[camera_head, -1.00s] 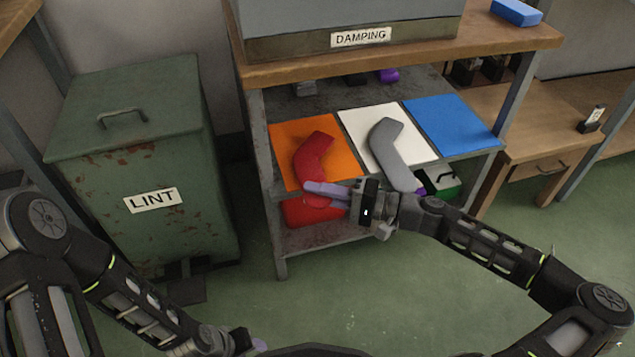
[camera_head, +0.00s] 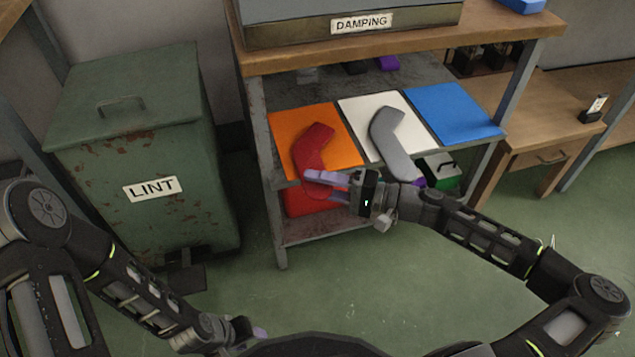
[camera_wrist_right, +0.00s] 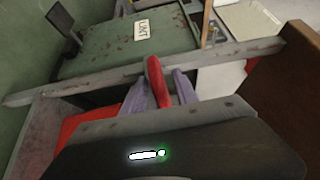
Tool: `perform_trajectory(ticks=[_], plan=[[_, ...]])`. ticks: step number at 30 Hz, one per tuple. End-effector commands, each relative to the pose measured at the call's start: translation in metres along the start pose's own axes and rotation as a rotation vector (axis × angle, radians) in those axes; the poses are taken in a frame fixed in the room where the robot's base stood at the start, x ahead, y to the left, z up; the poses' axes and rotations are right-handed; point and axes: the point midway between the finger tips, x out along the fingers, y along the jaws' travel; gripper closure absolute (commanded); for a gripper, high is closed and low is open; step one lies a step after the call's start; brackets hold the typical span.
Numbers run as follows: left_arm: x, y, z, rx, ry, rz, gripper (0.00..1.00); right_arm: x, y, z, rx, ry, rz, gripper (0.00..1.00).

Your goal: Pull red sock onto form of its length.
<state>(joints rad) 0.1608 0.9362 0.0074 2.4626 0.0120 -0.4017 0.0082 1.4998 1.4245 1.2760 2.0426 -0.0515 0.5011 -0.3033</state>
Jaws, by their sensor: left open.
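A curved red shape (camera_head: 314,145), like a sock lying over a form, rests on the orange mat (camera_head: 288,120) on the shelf. Whether a form is inside it cannot be seen. My right gripper (camera_head: 325,183) is at its near, lower end. In the right wrist view, the narrow red end (camera_wrist_right: 157,82) stands between the two purple fingers, with one finger on each side. The fingers look apart around it; firm contact cannot be made out. A grey curved form (camera_head: 388,140) lies bare on the white mat (camera_head: 353,112). My left gripper (camera_head: 252,335) is open and empty, low in the view.
The blue mat (camera_head: 452,112) is empty. A red bin (camera_head: 300,203) and a green box (camera_head: 440,170) stand below the mats. The green LINT bin (camera_head: 135,160) is at the left. The floor in front is clear.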

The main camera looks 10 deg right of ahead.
Motion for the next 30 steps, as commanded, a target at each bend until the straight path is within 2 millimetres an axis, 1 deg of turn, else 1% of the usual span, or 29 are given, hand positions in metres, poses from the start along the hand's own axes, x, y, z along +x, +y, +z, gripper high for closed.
perform_trajectory(ticks=[7, 8, 11, 16, 22, 27, 30], plan=[[0.007, -0.003, -0.001, -0.001, 0.001, 0.001, 0.56, -0.001, 0.003, 0.0, -0.001, 0.001, 0.001, 0.65], [0.002, -0.001, -0.001, -0.001, 0.0, 0.001, 0.56, -0.006, -0.001, -0.001, 0.001, 0.003, 0.001, 0.65], [-0.005, 0.002, 0.0, 0.001, 0.0, 0.0, 0.56, -0.022, -0.003, -0.001, 0.001, 0.004, 0.001, 0.65], [-0.028, 0.009, 0.002, 0.002, -0.009, -0.001, 0.56, -0.057, -0.004, -0.003, 0.002, 0.005, 0.002, 0.65], [-0.039, 0.012, 0.003, 0.003, -0.017, -0.001, 0.56, -0.098, -0.001, -0.003, 0.002, 0.004, 0.002, 0.65], [-0.043, 0.013, 0.004, 0.003, -0.02, -0.001, 0.56, -0.117, 0.001, -0.002, 0.0, 0.001, 0.001, 0.65], [-0.044, 0.013, 0.004, 0.003, -0.021, -0.001, 0.56, -0.12, 0.002, -0.002, -0.001, 0.0, 0.0, 0.65]])
